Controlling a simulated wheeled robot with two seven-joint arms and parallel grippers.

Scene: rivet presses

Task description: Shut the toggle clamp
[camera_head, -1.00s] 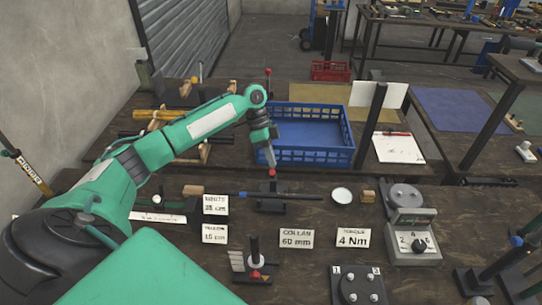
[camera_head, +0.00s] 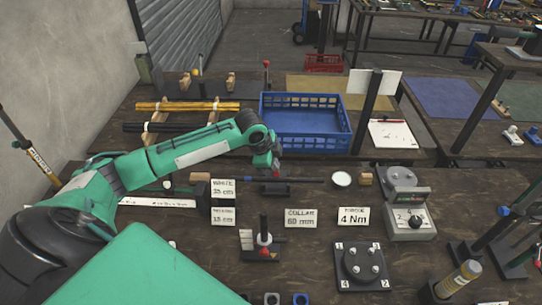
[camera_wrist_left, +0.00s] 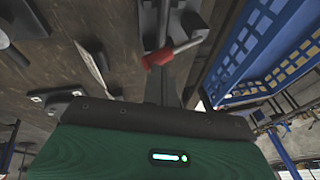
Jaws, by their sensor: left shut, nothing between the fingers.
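The toggle clamp (camera_head: 275,189) is a small dark fixture on the front bench, with a red-ended handle (camera_head: 277,174). A dark rod with a blue band (camera_head: 240,180) lies along the bench at it. My left gripper (camera_head: 275,166) is shut and empty, pointing down right at the red handle end. In the left wrist view the red end (camera_wrist_left: 160,57) lies across the shut fingertips (camera_wrist_left: 172,60); I cannot tell if they touch. The arm and gripper partly hide the clamp, so the lever's angle is unclear. My right gripper is not in view.
A blue crate (camera_head: 305,143) stands just behind the clamp. A red-topped post (camera_head: 266,72) stands behind the crate.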

